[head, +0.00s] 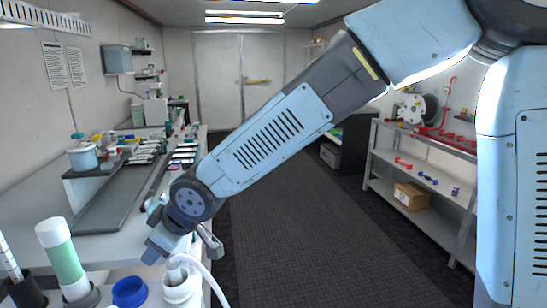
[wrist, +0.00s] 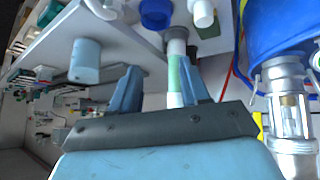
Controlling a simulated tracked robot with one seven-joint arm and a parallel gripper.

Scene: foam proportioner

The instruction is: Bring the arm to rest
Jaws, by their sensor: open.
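My arm reaches from the upper right down to the left in the head view. My gripper (head: 160,240) hangs low over the near end of the left workbench (head: 110,258). In the wrist view its two blue fingers stand apart, so my gripper (wrist: 158,66) is open, with nothing held. A white and green cylinder (head: 62,258) stands to the left of my gripper. It appears beyond the fingers in the wrist view (wrist: 175,72).
A blue-rimmed container (head: 130,292) and a white bottle with a hose (head: 180,286) stand close below my gripper. A blue drum (wrist: 278,28) with a metal fitting (wrist: 290,105) is at right in the wrist view. The dark aisle floor (head: 310,235) is clear.

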